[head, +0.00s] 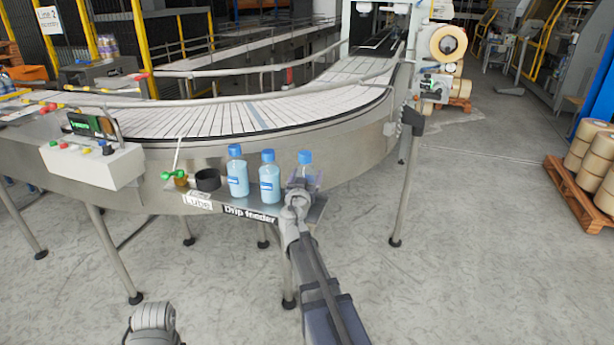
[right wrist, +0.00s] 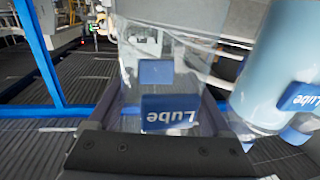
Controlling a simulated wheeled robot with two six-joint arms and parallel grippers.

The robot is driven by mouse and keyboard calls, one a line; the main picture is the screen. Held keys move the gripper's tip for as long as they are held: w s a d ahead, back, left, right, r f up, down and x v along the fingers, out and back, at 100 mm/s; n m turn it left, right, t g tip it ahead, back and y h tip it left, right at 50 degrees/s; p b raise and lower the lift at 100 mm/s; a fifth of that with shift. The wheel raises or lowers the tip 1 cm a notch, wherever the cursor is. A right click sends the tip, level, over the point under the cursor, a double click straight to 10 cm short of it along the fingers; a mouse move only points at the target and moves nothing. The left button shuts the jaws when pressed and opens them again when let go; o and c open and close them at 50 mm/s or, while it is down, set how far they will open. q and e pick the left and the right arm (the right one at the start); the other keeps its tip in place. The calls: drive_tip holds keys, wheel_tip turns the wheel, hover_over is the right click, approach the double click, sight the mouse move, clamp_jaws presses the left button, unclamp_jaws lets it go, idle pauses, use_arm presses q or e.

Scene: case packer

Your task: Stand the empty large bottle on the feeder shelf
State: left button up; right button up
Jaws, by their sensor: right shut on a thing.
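The empty large bottle (head: 304,172) is clear with a blue cap. It is upright at the right end of the feeder shelf (head: 316,210), to the right of two filled bottles. My right gripper (head: 303,186) is shut on it from the front. In the right wrist view the clear bottle (right wrist: 133,100) with its blue "Lube" label is between the fingers. Its base is hidden by my gripper, so I cannot tell whether it touches the shelf. Only a grey part of my left arm shows at the bottom left; its fingers are out of view.
Two light-blue filled bottles (head: 238,176) (head: 269,180) stand close on the left; one filled bottle (right wrist: 275,70) also shows in the right wrist view. A black ring-shaped holder (head: 208,180) is farther left on the shelf. The curved conveyor (head: 250,110) runs behind. The floor in front is clear.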

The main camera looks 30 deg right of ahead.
drive_tip(key=shift+f+b, duration=0.4)
drive_tip(key=o, duration=1.1)
drive_tip(key=shift+o, duration=0.2)
drive_tip(key=shift+s+a, duration=0.1)
drive_tip(key=shift+v, duration=3.75)
